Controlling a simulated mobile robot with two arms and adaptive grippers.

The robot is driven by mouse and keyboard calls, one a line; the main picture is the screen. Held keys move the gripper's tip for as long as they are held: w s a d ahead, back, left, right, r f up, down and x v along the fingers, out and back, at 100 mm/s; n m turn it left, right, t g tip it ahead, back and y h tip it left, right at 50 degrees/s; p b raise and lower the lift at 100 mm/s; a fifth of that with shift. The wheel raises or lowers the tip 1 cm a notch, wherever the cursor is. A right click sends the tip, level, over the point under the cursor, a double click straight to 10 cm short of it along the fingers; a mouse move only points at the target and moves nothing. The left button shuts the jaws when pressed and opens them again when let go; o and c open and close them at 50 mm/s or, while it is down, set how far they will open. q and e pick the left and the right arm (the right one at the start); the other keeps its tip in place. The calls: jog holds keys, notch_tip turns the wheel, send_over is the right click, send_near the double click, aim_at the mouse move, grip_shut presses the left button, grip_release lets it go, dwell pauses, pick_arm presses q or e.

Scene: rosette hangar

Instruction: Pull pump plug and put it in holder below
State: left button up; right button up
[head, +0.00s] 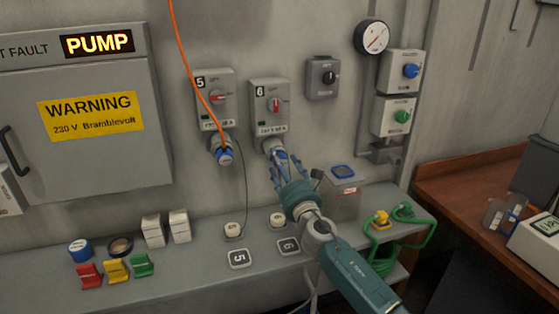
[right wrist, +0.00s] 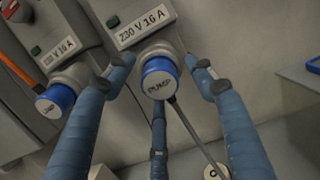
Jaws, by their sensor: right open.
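The blue plug marked PUMP (right wrist: 158,78) sits in the socket of outlet box 6 (head: 270,100), on the wall. My right gripper (head: 285,168) is just in front of this plug and mostly hides it in the head view. In the right wrist view, its blue fingers are spread open around the plug, with gaps at the sides. A thin dark cord runs down from near the plug to a round pale piece at the lower edge. Tiles marked 5 (head: 239,258) and 6 (head: 288,247) lie on the ledge below; I cannot tell which part is the holder. My left gripper is not in view.
Outlet box 5 (head: 215,97) holds another blue plug (head: 223,155) with an orange cable (head: 183,50), close on the left. Two round pale pieces (head: 232,230) stand on the ledge.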

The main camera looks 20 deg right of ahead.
jog(key=shift+c, duration=0.2)
grip_shut()
jog(key=shift+s+f, duration=0.1)
jog(key=shift+f, duration=0.1)
jog(key=shift+s+d+f+p, duration=0.1)
jog(key=shift+s+p, duration=0.15)
jog(key=shift+s, duration=0.7)
jog(key=shift+s+a+f+p, duration=0.1)
jog(key=shift+s+p, duration=0.2)
jog(key=shift+s, duration=0.65)
jog(key=shift+s+d+f+p, duration=0.1)
jog(key=shift+s+p, duration=0.15)
jog(key=shift+s, duration=0.7)
jog(key=shift+f, duration=0.1)
